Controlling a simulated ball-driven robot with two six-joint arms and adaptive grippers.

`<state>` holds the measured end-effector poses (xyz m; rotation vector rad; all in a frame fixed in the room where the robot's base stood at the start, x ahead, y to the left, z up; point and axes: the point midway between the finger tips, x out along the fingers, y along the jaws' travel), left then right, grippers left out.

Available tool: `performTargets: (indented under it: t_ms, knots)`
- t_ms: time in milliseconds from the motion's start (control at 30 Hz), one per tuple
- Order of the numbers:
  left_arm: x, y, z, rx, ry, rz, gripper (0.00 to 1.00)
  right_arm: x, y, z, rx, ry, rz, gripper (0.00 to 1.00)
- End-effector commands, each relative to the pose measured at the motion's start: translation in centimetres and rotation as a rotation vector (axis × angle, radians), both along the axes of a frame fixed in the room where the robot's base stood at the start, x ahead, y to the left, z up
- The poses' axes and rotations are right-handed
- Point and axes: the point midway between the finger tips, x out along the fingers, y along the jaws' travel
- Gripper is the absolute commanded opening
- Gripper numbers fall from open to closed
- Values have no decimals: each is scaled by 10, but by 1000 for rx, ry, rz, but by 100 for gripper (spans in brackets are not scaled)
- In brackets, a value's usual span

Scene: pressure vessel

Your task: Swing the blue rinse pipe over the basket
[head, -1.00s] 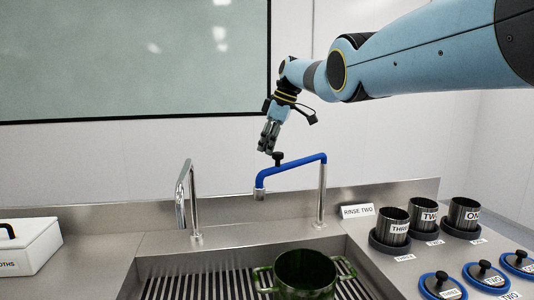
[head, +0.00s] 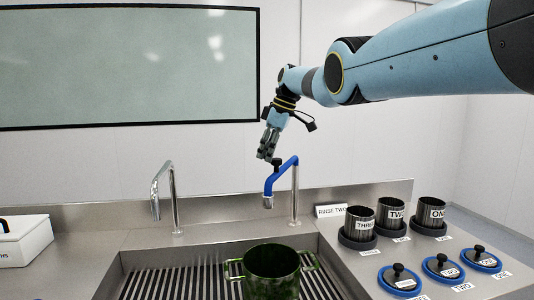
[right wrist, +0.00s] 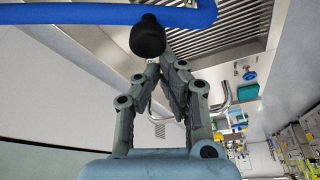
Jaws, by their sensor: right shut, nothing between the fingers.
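The blue rinse pipe (head: 279,175) sits on a steel post at the back of the sink. Its arm points forward and left, with the spout short of the green vessel. A black knob (head: 277,162) stands on the pipe. A dark green two-handled vessel (head: 272,272), perhaps the basket, stands in the sink. My right gripper (head: 266,158) is shut and empty, its fingertips close beside the knob. The right wrist view shows the fingers (right wrist: 166,60) just below the knob (right wrist: 148,38), beside the blue pipe (right wrist: 200,16); contact is unclear. My left gripper is out of view.
A second steel faucet (head: 172,195) stands left of the pipe. A white box (head: 25,242) is at the left. Labelled dark cups (head: 390,215) and blue-rimmed lids (head: 442,266) stand on the right counter. The slatted sink floor (head: 180,282) is bare left of the vessel.

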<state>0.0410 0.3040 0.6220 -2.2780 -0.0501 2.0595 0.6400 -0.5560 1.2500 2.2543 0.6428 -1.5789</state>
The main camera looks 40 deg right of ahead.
Motion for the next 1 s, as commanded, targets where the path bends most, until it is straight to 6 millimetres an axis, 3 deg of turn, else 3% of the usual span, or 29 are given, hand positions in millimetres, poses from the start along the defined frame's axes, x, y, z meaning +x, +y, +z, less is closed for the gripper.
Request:
performTargets:
  t_ms: [433, 667, 1000]
  knots:
    - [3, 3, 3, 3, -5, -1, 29, 1, 2, 1, -1, 1, 1, 0]
    - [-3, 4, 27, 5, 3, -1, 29, 19, 37, 9, 0, 1, 1, 0]
    - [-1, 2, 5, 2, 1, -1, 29, 4, 16, 74, -1, -3, -6, 0]
